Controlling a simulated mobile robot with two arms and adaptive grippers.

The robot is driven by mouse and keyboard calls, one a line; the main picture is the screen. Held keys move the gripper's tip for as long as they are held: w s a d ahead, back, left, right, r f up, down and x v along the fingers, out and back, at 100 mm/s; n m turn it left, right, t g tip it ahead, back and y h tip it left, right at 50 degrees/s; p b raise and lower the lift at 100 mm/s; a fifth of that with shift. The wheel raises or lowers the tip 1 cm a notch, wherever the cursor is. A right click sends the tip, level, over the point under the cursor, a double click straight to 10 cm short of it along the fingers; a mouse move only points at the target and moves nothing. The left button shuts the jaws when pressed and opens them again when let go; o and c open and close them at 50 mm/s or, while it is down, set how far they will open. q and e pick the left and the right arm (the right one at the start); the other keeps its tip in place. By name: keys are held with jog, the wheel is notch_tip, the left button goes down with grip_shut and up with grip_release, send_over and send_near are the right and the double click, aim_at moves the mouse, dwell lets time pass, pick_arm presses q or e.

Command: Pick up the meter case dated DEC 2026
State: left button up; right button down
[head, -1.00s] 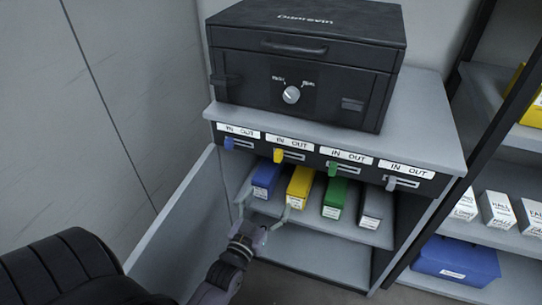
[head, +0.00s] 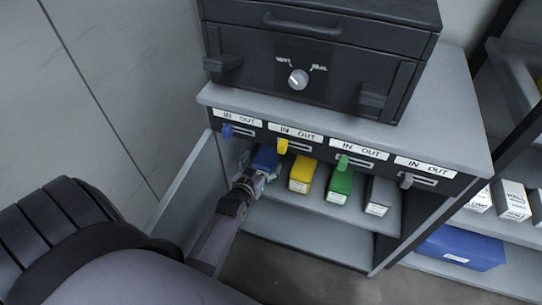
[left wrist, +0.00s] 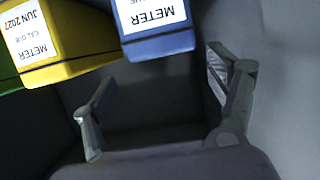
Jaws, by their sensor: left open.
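Several meter cases stand in a row on the cabinet shelf: blue (head: 266,158), yellow (head: 302,174), green (head: 340,184) and grey (head: 378,196). My left gripper (head: 258,179) is at the front of the blue case. In the left wrist view, its open fingers (left wrist: 160,80) point toward the blue case (left wrist: 160,46), with nothing between them. The blue label reads METER; its date is cut off. The yellow case (left wrist: 60,42) beside it reads METER, CAL DUE, JUN 2027. I cannot read DEC 2026 anywhere. My right gripper is out of view.
Coloured levers with IN/OUT labels (head: 295,132) line the cabinet front above the shelf. A black box with a dial (head: 310,70) stands on top. An open door panel (head: 190,180) is close on the left. A rack with a blue bin (head: 458,247) stands right.

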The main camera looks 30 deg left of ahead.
aim_at(270, 149)
pick_arm(q)
jog(key=shift+b+x, duration=0.4)
jog(key=shift+x, duration=1.2)
jog(key=shift+w+a+f, duration=0.1)
jog(key=shift+w+a, duration=0.1)
jog(key=shift+w, duration=0.15)
jog(key=b+x, duration=0.2)
jog(key=x, duration=0.1)
jog(key=shift+w+a, duration=0.25)
jog(key=shift+a, duration=0.05)
jog(key=shift+w, duration=0.35)
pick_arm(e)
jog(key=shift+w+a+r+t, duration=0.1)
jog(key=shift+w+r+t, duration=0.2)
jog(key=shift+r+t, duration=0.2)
pick_arm(q)
jog(key=shift+s+f, duration=0.15)
grip_shut()
